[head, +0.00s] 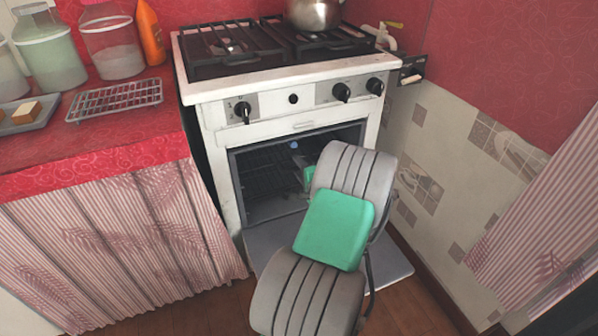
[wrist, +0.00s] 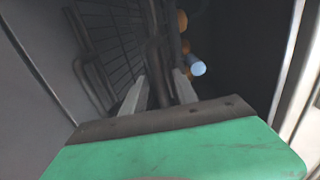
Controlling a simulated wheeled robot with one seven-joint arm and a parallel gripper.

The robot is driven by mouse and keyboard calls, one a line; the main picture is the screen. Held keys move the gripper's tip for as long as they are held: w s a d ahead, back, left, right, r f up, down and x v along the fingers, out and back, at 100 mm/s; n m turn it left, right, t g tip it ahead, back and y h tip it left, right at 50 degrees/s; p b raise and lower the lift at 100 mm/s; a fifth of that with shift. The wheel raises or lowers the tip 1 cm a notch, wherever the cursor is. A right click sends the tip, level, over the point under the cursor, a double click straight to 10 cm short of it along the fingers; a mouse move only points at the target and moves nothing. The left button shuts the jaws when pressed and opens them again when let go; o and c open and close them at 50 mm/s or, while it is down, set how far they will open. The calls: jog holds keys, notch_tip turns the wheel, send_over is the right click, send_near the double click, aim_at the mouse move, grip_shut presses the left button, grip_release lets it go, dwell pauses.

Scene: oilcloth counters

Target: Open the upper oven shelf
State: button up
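The white oven (head: 225,115) has its front door (head: 385,262) folded down, with the dark inside showing. A wire oven shelf (head: 265,172) shows in the cavity; in the wrist view the dark shelf (wrist: 115,45) runs along the upper left. My arm reaches into the cavity and hides its right part. My gripper (wrist: 160,90) is inside, with its two grey fingers apart. A dark bar (wrist: 156,58), seemingly the shelf's front edge, runs between the fingers. I cannot tell whether they touch it. The fingertips are hidden in the head view.
A kettle (head: 314,14) stands on the hob above. A red counter (head: 90,150) with jars and a wire rack (head: 115,98) is at left. A tiled wall (head: 440,150) stands close on the right. The lowered door lies under my arm.

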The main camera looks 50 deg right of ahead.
jog(key=shift+w+d, duration=0.15)
jog(key=shift+w, duration=0.05)
jog(key=shift+c, duration=0.5)
grip_shut()
dwell(0.8)
